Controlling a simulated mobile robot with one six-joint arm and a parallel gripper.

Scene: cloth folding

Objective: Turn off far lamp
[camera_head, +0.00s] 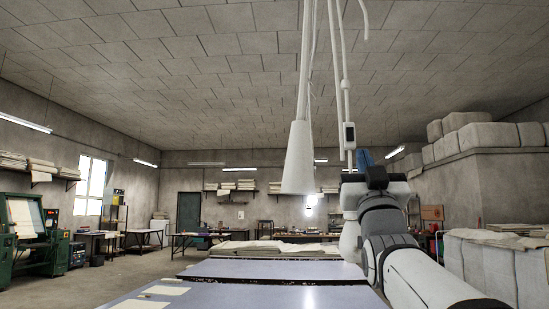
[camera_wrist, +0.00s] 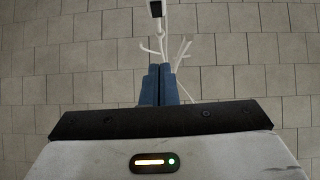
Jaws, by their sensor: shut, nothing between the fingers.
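A large white cone lamp (camera_head: 299,165) hangs nearest, left of my arm. A second, smaller white lamp (camera_head: 349,238) hangs farther off, partly hidden behind my arm. A white cord with a dark-faced switch box (camera_head: 349,135) hangs above that farther lamp. My gripper (camera_head: 364,157), with blue fingers, is raised just below and right of the switch box in the head view. In the wrist view my gripper (camera_wrist: 160,68) is shut and empty, and a switch box (camera_wrist: 155,9) shows at the top edge, apart from the fingertips. I cannot tell whether either lamp is lit.
Long work tables (camera_head: 275,270) stand below the lamps. White cords (camera_wrist: 180,52) branch beyond the fingertips in the wrist view. Large wrapped bales (camera_head: 485,135) are stacked at the right. A green machine (camera_head: 30,235) stands at the far left. Open air surrounds the gripper.

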